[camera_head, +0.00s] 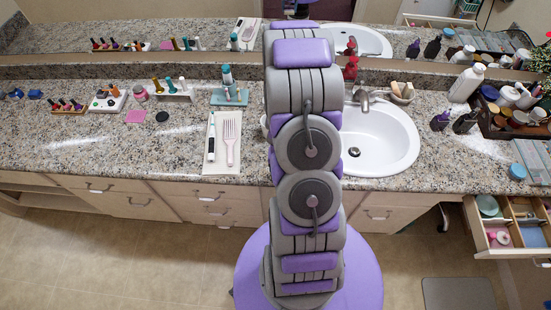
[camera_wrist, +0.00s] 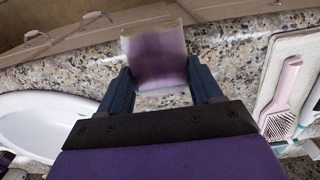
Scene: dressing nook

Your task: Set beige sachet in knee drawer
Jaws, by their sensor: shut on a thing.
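My gripper (camera_wrist: 160,86) is shut on the beige sachet (camera_wrist: 156,48), a flat squarish piece that looks mauve toward my fingers. It is held between my two dark fingers, above the granite counter edge in the wrist view. In the head view my own arm hides the gripper and the sachet. The knee drawer (camera_head: 487,254) is pulled open at the far right, under the counter. It has divided compartments holding a green round item (camera_head: 488,206), a blue round item (camera_head: 533,236) and pink items (camera_head: 500,238).
The sink (camera_head: 380,145) lies right of my arm. A white mat (camera_head: 221,165) with a pink brush (camera_head: 229,142) lies left of it. Bottles (camera_head: 466,84) and a dark tray (camera_head: 496,128) crowd the right counter. Floor is open before the cabinets, with a grey mat (camera_head: 458,294) at right.

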